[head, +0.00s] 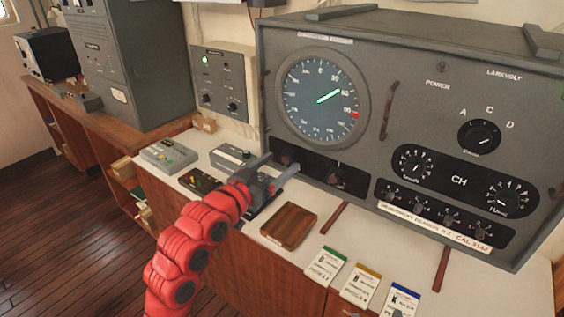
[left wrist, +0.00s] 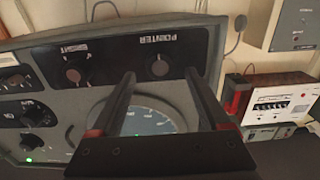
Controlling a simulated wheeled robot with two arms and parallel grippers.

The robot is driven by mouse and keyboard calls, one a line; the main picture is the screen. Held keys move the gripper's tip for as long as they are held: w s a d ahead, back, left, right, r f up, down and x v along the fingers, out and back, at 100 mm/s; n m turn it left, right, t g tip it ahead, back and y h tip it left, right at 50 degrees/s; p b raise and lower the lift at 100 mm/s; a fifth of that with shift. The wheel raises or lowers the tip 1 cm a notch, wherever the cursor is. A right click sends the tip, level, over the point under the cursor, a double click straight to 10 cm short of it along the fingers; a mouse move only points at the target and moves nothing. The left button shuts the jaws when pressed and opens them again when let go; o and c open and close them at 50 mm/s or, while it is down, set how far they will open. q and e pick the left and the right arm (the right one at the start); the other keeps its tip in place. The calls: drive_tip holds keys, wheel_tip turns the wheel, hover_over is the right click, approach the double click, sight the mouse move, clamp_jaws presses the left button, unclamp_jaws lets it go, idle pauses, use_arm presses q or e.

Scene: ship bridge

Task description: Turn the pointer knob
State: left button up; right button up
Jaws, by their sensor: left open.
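The pointer knob (left wrist: 158,66) is a dark round knob under upside-down "POINTER" lettering in the left wrist view. In the head view it is the left knob (head: 285,158) on the black strip below the dial, partly hidden by my gripper. My left gripper (head: 279,166) is open in front of that strip. In the left wrist view its two fingers (left wrist: 159,74) point at the pointer knob, which shows between the tips. I cannot tell whether they touch it. My right gripper is not in view.
The bright knob (left wrist: 77,72) sits beside the pointer knob. Small control boxes (head: 170,155), a wooden block (head: 289,226) and several cards (head: 325,265) lie on the white counter.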

use_arm(q)
drive_tip(key=shift+x, duration=1.1)
drive_tip(key=shift+a, duration=0.1)
clamp_jaws()
drive_tip(key=shift+n, duration=0.3)
